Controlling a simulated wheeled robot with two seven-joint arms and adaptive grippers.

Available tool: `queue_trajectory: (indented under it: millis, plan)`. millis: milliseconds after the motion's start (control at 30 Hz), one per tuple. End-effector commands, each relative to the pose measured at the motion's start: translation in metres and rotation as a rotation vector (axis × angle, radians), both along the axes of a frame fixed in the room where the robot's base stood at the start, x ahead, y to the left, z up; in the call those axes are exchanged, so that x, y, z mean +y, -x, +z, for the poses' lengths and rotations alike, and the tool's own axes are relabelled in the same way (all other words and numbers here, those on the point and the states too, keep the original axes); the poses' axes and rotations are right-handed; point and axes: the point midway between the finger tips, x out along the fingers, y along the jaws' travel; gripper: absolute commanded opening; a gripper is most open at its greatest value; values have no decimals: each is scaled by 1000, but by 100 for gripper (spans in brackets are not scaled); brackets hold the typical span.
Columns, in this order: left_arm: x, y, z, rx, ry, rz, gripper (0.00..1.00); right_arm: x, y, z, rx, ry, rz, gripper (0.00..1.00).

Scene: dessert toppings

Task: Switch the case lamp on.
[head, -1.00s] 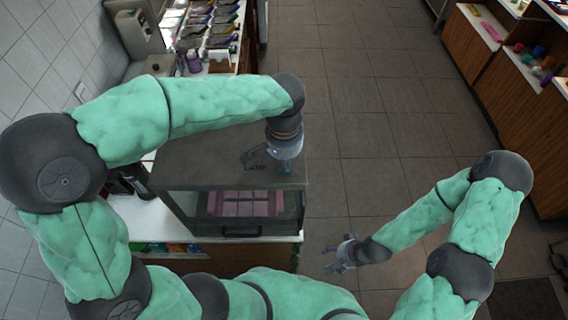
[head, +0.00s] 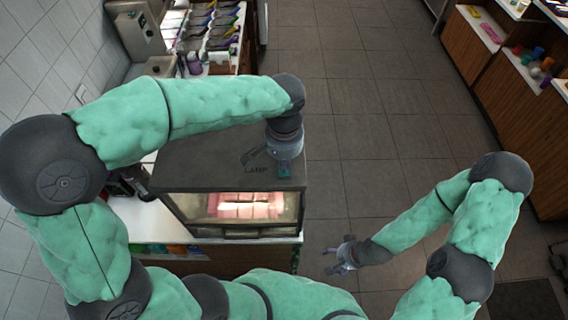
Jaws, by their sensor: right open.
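The display case (head: 200,170) has a dark top with the printed word LAMP (head: 255,170). A dark switch-like piece (head: 252,156) sits just above that word, beside my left gripper. The inside of the case glows warm white behind the front glass (head: 180,207), so the lamp is lit. My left gripper (head: 285,172) points down at the right part of the case top; I cannot tell whether it touches the top, and its fingers are mostly hidden. My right gripper (head: 335,262) is open and empty, over the floor right of the case.
Pale blocks (head: 240,207) lie lit inside the case. The case stands on a white counter (head: 160,222). A counter with several topping trays (head: 210,30) is behind it. A wooden cabinet (head: 520,120) stands at the far right. The tiled floor between is clear.

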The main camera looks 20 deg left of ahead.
Motion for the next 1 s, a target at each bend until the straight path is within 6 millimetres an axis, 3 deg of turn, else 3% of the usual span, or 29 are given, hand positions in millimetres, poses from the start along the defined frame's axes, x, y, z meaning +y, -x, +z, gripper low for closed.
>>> queue_trajectory:
  millis: [700, 1000]
  plan:
    - [0, 0, 52, 0, 0, 0, 0, 0, 0, 40, 0, 0, 0, 69]
    - [0, 0, 56, 0, 0, 0, 0, 0, 0, 42, 0, 0, 0, 69]
